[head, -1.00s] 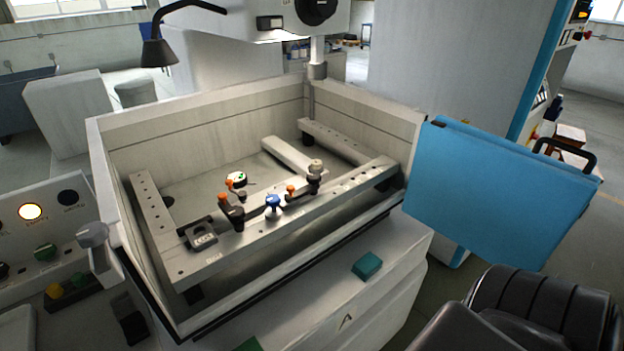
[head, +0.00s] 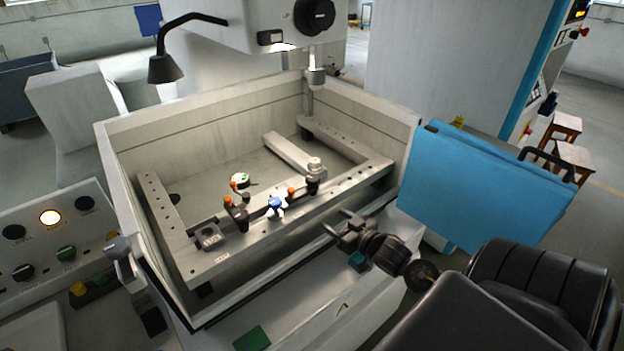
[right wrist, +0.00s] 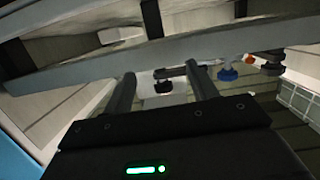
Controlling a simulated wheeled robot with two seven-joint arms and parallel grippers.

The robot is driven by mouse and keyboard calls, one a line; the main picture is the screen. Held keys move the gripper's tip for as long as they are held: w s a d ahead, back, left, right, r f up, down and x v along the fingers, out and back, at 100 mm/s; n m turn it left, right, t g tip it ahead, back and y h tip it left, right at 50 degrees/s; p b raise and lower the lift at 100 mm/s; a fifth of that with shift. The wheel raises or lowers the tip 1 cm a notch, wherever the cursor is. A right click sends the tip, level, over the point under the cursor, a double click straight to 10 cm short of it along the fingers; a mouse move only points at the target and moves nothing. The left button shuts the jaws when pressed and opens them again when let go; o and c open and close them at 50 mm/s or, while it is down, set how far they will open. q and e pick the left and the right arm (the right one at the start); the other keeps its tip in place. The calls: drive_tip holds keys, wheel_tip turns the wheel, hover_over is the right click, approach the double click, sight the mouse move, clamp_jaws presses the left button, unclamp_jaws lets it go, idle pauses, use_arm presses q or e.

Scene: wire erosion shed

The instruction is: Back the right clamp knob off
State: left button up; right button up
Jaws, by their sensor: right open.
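The right clamp (head: 313,185) stands near the right end of the front rail (head: 255,233), with a dark body and a pale round top. Orange pieces and a blue knob (head: 276,204) are left of it. A second dark clamp (head: 239,217) is farther left. My right gripper (head: 337,221) is open and empty outside the tank's front wall, apart from the clamp. In the right wrist view, which looks upside down, a dark clamp part (right wrist: 163,86) shows between the open fingers, beyond them. The blue knob (right wrist: 228,73) is to its right. My left gripper is out of view.
The tank's front rim lies between my right gripper and the rail. A blue door panel (head: 485,185) hangs open at the right. A control panel (head: 45,245) is at the left.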

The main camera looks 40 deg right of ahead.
drive_tip(key=t+y, duration=0.2)
approach(318, 182)
drive_tip(key=w, duration=0.1)
drive_tip(key=shift+n+h, duration=0.3)
drive_tip(key=shift+h, duration=0.1)
drive_tip(key=w+p, duration=0.1)
drive_tip(key=w, duration=0.2)
drive_tip(key=w+p, duration=0.1)
drive_tip(key=w, duration=0.2)
drive_tip(key=w+a+p, duration=0.1)
drive_tip(key=w, duration=0.2)
drive_tip(key=shift+w, duration=0.4)
drive_tip(key=shift+w+f, duration=0.2)
drive_tip(key=shift+w, duration=0.4)
drive_tip(key=shift+c, duration=0.5)
